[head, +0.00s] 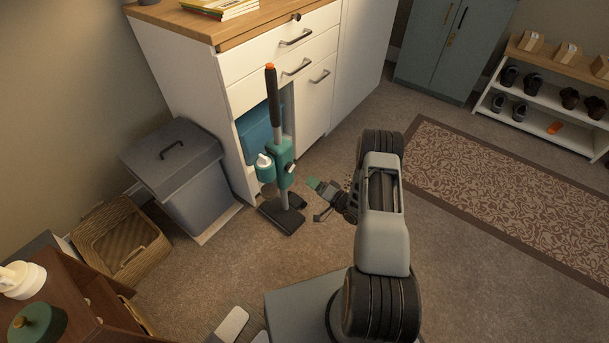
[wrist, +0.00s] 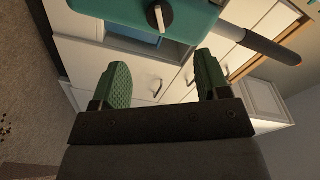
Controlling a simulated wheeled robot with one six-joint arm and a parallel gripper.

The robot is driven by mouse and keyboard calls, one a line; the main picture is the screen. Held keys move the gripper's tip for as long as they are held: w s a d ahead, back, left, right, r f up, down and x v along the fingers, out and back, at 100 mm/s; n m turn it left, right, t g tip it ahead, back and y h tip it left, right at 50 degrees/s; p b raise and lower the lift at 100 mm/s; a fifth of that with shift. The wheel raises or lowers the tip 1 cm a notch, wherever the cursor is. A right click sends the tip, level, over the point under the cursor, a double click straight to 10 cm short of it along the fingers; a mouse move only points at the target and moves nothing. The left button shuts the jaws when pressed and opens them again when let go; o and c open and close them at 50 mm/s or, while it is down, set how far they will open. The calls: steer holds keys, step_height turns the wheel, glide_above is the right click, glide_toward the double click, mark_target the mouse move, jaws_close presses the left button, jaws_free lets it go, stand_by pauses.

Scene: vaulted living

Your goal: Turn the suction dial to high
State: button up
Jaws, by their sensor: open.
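An upright stick vacuum with a teal body (head: 274,163) and a dark, orange-tipped handle (head: 272,88) stands in front of the white cabinet. My gripper (head: 318,190) is low, to the right of the vacuum in the head view. In the wrist view my gripper (wrist: 162,70) has its green fingers spread and empty, apart from the dial.
The white cabinet (head: 312,105) with drawers stands behind the vacuum. A grey lidded bin (head: 180,180) and a wicker basket (head: 118,245) are to the left. A patterned rug (head: 500,195) and a shoe rack (head: 550,95) are to the right.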

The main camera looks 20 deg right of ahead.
steer(key=shift+v, duration=1.5)
steer(key=w+d+r+n+g+h+p, duration=0.1)
steer(key=w+r+n+h+p, duration=0.25)
steer(key=r, duration=0.55)
steer(key=w+d+r+g+h+p, duration=0.1)
steer(key=w+r+h+p, duration=0.1)
steer(key=w+r+p, duration=0.5)
steer(key=s+r+g+h+p, duration=0.25)
steer(key=s+r+p, duration=0.2)
steer(key=r, duration=0.95)
steer(key=s+r+g+h+p, duration=0.1)
steer(key=s+r+h+p, duration=0.3)
steer(key=r, duration=1)
steer(key=s+a+r+g+y+p, duration=0.1)
steer(key=s+a+r+g+p, duration=0.1)
steer(key=s+r, duration=0.4)
steer(key=s+a+r+n+g+p, duration=0.1)
steer(key=s+a+r+p, duration=0.3)
steer(key=s, duration=0.4)
steer(key=s+a+r+n+g+y+p, duration=0.1)
steer(key=s+a+r+g+p, duration=0.2)
steer(key=s+r+p, duration=0.2)
step_height(320, 180, up, 3)
steer(key=s, duration=0.3)
steer(key=shift+a+r+y+p, duration=0.25)
steer(key=shift+a+y+p, duration=0.05)
steer(key=shift+c, duration=0.3)
